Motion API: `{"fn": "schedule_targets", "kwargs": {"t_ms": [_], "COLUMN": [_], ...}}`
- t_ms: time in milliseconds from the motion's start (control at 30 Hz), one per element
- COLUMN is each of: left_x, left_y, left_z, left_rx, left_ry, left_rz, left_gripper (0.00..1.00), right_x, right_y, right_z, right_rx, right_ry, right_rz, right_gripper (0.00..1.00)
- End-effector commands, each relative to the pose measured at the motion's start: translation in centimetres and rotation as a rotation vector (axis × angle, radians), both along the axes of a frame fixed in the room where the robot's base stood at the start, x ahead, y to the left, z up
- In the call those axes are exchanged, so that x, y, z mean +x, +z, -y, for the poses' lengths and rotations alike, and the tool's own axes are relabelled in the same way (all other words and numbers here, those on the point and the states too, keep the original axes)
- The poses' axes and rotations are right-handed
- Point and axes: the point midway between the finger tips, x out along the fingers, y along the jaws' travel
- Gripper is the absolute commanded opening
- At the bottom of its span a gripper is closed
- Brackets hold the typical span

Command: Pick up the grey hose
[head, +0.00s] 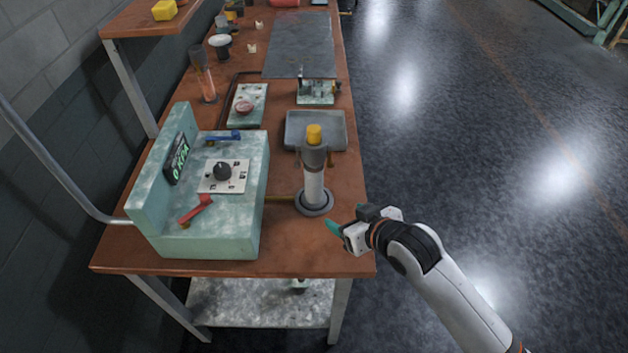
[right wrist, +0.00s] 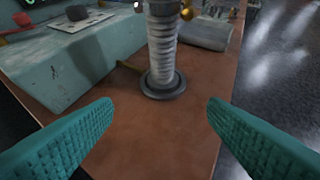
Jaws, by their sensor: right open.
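The grey hose (head: 314,187) looks like a pale ribbed upright tube on a round dark base near the table's right front edge. In the right wrist view the ribbed hose (right wrist: 163,50) stands upright ahead, between the lines of the two fingers. A yellow-topped metal fitting (head: 314,145) sits at its upper end. My right gripper (head: 335,229) is open and empty, with teal fingers just right of and nearer than the hose base. In the right wrist view its fingers (right wrist: 160,108) are wide apart and not touching the hose. My left gripper is not in view.
A pale green machine (head: 225,222) with a display, knob and red and blue levers stands left of the hose. A grey tray (head: 298,140) lies behind it. The brown table (head: 290,262) is bare in front of the hose. Open floor lies to the right.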

Motion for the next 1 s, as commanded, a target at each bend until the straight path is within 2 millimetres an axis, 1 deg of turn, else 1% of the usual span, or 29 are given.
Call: {"fn": "schedule_targets", "kwargs": {"t_ms": [33,100,200,300,400,600,700,833,1000], "left_x": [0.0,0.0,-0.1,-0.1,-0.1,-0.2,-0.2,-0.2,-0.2], "left_y": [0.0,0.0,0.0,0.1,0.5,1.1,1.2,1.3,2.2], "left_z": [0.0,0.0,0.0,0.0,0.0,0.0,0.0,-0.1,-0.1], "left_rx": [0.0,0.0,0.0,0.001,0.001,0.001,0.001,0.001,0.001], "left_ry": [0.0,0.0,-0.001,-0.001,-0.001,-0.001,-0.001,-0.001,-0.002], "left_rz": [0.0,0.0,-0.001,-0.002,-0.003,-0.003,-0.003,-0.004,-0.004], "left_gripper": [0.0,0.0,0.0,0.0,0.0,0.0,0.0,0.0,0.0], "right_x": [1.2,2.5,4.0,5.0,6.1,8.6,9.3,9.8,11.1], "right_y": [0.6,1.3,2.2,2.4,1.9,0.2,-0.4,-0.7,-1.3], "right_z": [-0.3,-0.8,-1.3,-1.8,-2.5,-4.2,-4.6,-5.0,-5.8], "right_rx": [0.004,0.017,0.034,0.043,0.047,0.045,0.044,0.045,0.046], "right_ry": [0.016,0.036,0.057,0.066,0.068,0.067,0.067,0.068,0.067], "right_rz": [0.029,0.063,0.097,0.113,0.113,0.112,0.114,0.113,0.113], "right_gripper": [0.67,0.67,0.67,0.67,0.67,0.67,0.67,0.67,0.67]}}
